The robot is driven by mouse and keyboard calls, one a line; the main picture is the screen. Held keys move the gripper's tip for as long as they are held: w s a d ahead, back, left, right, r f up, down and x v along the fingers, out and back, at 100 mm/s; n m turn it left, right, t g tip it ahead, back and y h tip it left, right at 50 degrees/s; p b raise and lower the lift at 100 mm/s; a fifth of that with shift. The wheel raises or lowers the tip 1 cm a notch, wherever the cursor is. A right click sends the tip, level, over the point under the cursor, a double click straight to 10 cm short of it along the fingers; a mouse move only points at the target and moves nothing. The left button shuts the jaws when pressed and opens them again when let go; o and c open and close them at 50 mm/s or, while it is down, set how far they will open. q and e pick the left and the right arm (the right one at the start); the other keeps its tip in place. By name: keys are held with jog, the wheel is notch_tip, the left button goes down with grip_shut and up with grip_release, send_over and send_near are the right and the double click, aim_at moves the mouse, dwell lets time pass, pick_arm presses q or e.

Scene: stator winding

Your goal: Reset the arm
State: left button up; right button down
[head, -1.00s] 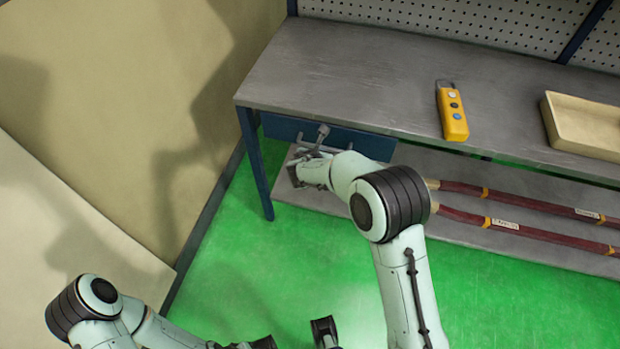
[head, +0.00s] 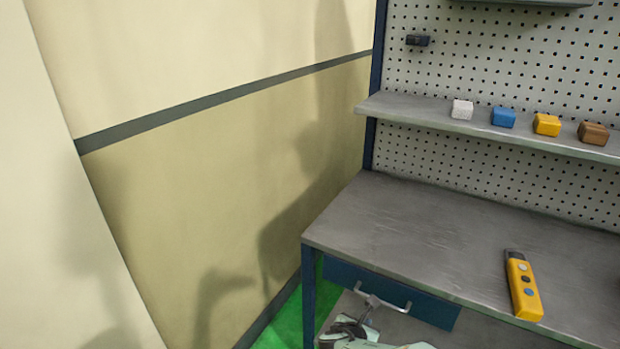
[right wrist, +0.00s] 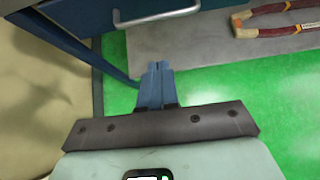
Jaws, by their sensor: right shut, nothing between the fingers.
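My right gripper (head: 345,328) shows at the bottom edge of the head view, in front of the bench's left end and below the blue drawer (head: 428,306). Most of its arm is cut off by the frame. In the right wrist view my right gripper (right wrist: 157,70) has its blue fingers together with nothing between them. The drawer handle (right wrist: 157,17) lies beyond the fingertips there, apart from them. The drawer looks closed. My left gripper is out of view.
The grey workbench (head: 430,225) carries a yellow handheld device (head: 523,285). A shelf (head: 440,119) above holds several small coloured blocks. A beige wall (head: 230,180) stands at left. Red-handled tools (right wrist: 278,28) lie on the lower shelf. Green floor (right wrist: 220,88) is clear below the gripper.

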jog(key=s+a+f+m+g+y+p, duration=0.25)
jog(key=s+f+m+g+y, duration=0.45)
jog(key=s+f, duration=1.15)
pick_arm(q)
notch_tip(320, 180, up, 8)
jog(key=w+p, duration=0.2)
jog(key=p, duration=0.2)
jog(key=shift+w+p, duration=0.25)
jog(key=shift+p, duration=0.1)
pick_arm(e)
jog(key=s+a+f+m+g+y, duration=0.1)
jog(key=s+f+m, duration=0.2)
jog(key=s+m, duration=0.5)
jog(key=s+f+m+g+y, duration=0.1)
jog(key=s+m, duration=0.7)
jog(key=m, duration=1)
jog(key=shift+x, duration=0.95)
